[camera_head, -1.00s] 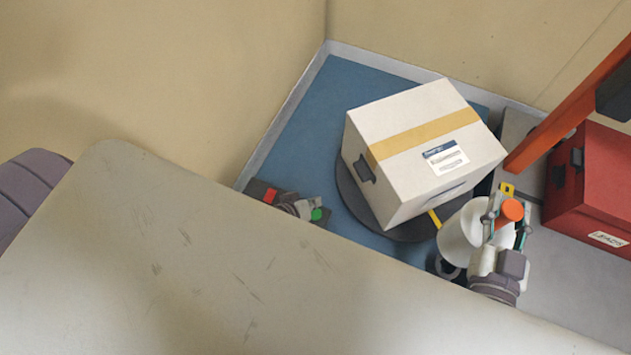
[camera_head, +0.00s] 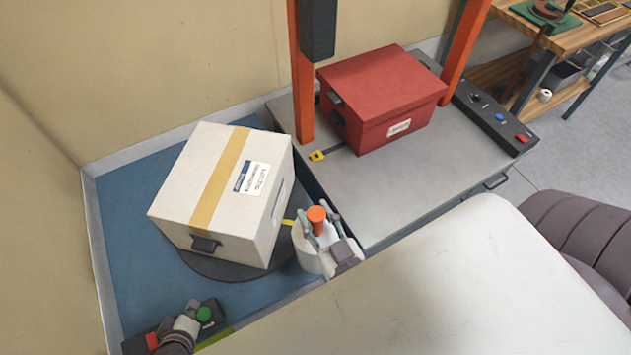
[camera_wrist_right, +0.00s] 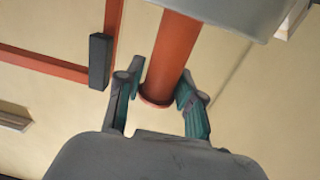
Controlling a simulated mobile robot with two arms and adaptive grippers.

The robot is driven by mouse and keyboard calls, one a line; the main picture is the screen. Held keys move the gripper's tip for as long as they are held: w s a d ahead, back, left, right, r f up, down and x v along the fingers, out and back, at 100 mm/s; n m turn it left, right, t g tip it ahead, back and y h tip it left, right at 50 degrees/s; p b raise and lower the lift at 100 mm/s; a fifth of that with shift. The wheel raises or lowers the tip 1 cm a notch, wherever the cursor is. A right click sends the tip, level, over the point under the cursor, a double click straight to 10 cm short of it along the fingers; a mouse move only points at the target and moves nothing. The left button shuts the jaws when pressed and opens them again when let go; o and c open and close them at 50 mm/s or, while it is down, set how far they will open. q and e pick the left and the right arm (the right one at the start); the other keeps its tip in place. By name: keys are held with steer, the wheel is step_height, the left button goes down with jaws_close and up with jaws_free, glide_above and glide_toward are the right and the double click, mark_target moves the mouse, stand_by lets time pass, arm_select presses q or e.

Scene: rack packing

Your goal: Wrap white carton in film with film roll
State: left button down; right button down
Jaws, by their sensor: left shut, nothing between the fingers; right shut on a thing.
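The white carton (camera_head: 230,185) with a tan tape strip and a label stands on a dark round turntable (camera_head: 215,268). The film roll (camera_head: 308,258) is a white cylinder with an orange handle, just right of the carton's near right corner. My right gripper (camera_head: 322,222) is shut on the orange handle, which also shows between its fingers in the right wrist view (camera_wrist_right: 170,60). My left gripper (camera_head: 192,309) is shut and empty at a control box (camera_head: 135,343) with red and green buttons. I cannot tell whether film touches the carton.
A red box (camera_head: 370,95) sits on a grey bench (camera_head: 405,190) under an orange frame (camera_head: 300,80). A dark panel with buttons (camera_head: 492,115) lies along the bench's right edge. A wooden table (camera_head: 570,38) stands at the far right. Walls close the left and back.

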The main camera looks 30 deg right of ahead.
mark_target(294, 232)
steer(key=shift+y, duration=0.5)
steer(key=s+a+f, duration=0.2)
steer(key=f, duration=0.1)
steer(key=shift+s+a+f, duration=0.3)
steer(key=shift+a, duration=0.1)
steer(key=w+a, duration=0.3)
steer(key=w, duration=0.5)
steer(key=shift+a, duration=0.3)
arm_select(q)
steer(key=shift+r, duration=0.15)
arm_select(e)
steer(key=shift+w+r+t, duration=0.15)
steer(key=shift+w+t, duration=0.15)
arm_select(q)
steer(key=shift+r+p, duration=0.2)
steer(key=shift+p, duration=0.1)
arm_select(e)
steer(key=shift+w, duration=0.65)
steer(key=shift+s, duration=0.1)
arm_select(q)
steer(key=shift+r, duration=0.1)
steer(key=shift+r+p, duration=0.35)
steer(key=shift+p, duration=0.15)
arm_select(e)
steer(key=shift+s+d, duration=0.35)
steer(key=shift+s, duration=0.5)
steer(key=shift+s+d, duration=0.3)
steer(key=shift+s, duration=0.55)
steer(key=shift+s+d, duration=0.35)
steer(key=shift+s, duration=0.5)
